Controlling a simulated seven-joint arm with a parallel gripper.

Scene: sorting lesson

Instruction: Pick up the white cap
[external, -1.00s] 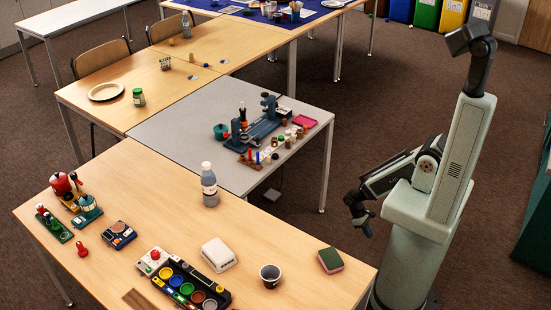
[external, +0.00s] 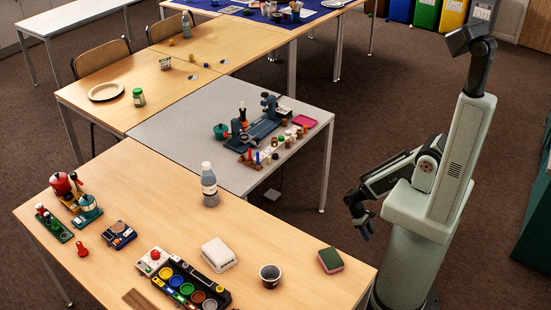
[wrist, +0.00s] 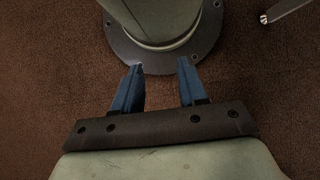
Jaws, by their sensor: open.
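A clear bottle (external: 209,188) stands upright on the front wooden table, with a white cap (external: 206,166) on its top. Several small caps or pegs stand on the grey table by the blue device (external: 262,128); they are too small to tell whether one is a loose white cap. My gripper (external: 367,230) hangs over the floor, right of the tables and beside my base. In the wrist view my gripper (wrist: 160,68) shows two blue fingers apart with nothing between them. No cap shows in the wrist view.
The front wooden table (external: 155,205) also holds a white box (external: 218,253), a dark cup (external: 270,276), a sponge (external: 330,260) and a tray of coloured discs (external: 190,288). The floor (external: 340,180) between the grey table (external: 180,128) and my base is clear.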

